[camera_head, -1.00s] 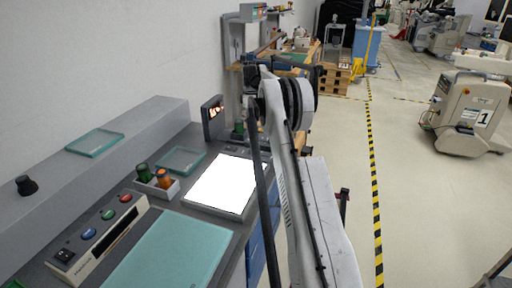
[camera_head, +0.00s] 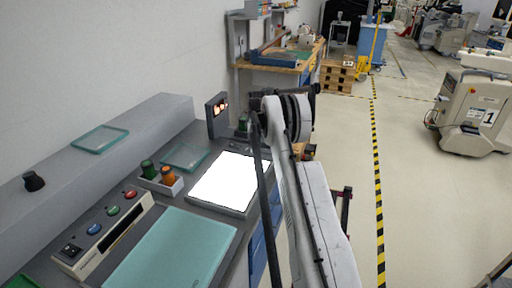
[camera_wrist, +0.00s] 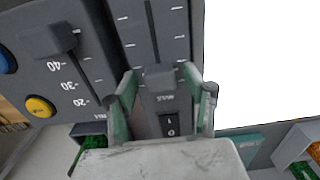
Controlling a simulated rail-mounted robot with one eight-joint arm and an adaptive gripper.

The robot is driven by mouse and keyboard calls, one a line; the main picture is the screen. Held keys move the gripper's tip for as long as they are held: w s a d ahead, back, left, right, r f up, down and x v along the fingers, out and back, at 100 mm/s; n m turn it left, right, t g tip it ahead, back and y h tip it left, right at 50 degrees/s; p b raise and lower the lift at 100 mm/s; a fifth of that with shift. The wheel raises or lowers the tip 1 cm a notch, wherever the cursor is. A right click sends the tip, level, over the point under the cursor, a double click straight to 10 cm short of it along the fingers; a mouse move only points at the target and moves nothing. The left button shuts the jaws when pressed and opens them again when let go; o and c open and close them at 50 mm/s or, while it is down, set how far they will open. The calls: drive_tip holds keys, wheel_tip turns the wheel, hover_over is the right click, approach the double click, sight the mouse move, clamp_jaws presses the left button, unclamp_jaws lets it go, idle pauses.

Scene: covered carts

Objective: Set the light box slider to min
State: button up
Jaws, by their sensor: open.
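The light box (camera_head: 204,205) lies on the bench in the head view, with its panel lit bright white. In the wrist view the lit panel (camera_wrist: 262,60) is at the right. The box's dark control strip (camera_wrist: 182,48) has a slot with tick marks and a grey slider knob (camera_wrist: 160,78) at the slot's near end. My gripper (camera_wrist: 165,92) is open, with one finger on each side of the knob. I cannot tell whether the fingers touch it. A rocker switch (camera_wrist: 169,123) sits just below the knob. In the head view my arm hides the gripper.
In the wrist view another device with a knob (camera_wrist: 48,40), numbered scale, and yellow button (camera_wrist: 41,106) is close at left. In the head view a small tray with green and orange cylinders (camera_head: 160,180), a glass plate (camera_head: 186,157) and a small dark display (camera_head: 216,115) surround the box.

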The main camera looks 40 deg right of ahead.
drive_tip(key=shift+f, duration=0.15)
clamp_jaws()
idle(0.4)
drive_tip(key=s+d+b, duration=0.1)
drive_tip(key=s, duration=0.1)
drive_tip(key=s+d+b, duration=0.1)
drive_tip(key=s, duration=0.1)
drive_tip(key=s+d+b, duration=0.1)
drive_tip(key=s, duration=0.1)
drive_tip(key=shift+d, duration=0.2)
unclamp_jaws()
